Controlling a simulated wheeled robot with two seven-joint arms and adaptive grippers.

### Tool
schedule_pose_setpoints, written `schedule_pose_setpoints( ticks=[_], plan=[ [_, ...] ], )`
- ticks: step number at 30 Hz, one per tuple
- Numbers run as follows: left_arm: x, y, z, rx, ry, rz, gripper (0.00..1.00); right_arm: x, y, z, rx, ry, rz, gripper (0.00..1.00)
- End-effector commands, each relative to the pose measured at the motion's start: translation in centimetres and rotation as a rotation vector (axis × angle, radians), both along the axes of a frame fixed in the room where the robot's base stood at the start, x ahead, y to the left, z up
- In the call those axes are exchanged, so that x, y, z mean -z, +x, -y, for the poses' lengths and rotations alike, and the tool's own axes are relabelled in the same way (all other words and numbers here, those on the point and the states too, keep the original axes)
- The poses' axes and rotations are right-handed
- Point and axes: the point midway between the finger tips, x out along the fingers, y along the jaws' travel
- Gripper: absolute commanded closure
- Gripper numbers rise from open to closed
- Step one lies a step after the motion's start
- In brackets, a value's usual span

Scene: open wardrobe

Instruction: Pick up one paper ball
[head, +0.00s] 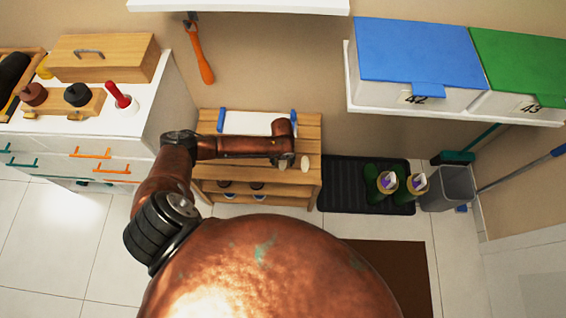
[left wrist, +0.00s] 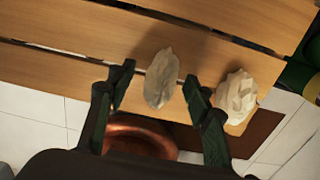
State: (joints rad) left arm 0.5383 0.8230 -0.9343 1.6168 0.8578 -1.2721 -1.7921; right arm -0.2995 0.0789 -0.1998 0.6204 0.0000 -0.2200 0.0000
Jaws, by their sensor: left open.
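Two crumpled off-white paper balls lie on the slatted wooden bench. In the left wrist view, one paper ball (left wrist: 161,80) shows between the fingertips of my left gripper (left wrist: 157,80), which is open. I cannot tell whether the fingers touch it. The other paper ball (left wrist: 236,97) is to the right, outside the fingers. In the head view, a pale paper ball (head: 305,163) shows on the bench top (head: 312,140), just right of my left gripper (head: 288,161). My arm hides part of the bench. My right gripper is not in view.
Shoes sit on the bench's lower shelf. A black mat (head: 340,180) with green boots (head: 372,185) is to the right, beside a grey bin (head: 447,187). A white cabinet (head: 150,115) stands left. A shelf with blue-lidded (head: 418,50) and green-lidded (head: 520,62) boxes hangs upper right.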

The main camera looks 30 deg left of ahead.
Motion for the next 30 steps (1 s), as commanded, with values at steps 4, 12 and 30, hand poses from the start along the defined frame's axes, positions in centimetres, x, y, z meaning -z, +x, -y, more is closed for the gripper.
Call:
schedule_pose_setpoints(
  ticks=[4,12,30],
  plan=[
    [0.43,0.08,-0.05,0.0,0.001,0.002,0.53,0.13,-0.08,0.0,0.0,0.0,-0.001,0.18],
    [0.35,0.08,-0.02,-0.001,0.0,0.002,0.61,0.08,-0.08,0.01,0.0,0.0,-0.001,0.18],
    [0.33,0.07,-0.01,-0.001,0.0,0.002,0.86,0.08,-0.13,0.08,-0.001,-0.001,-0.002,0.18]
  ],
)
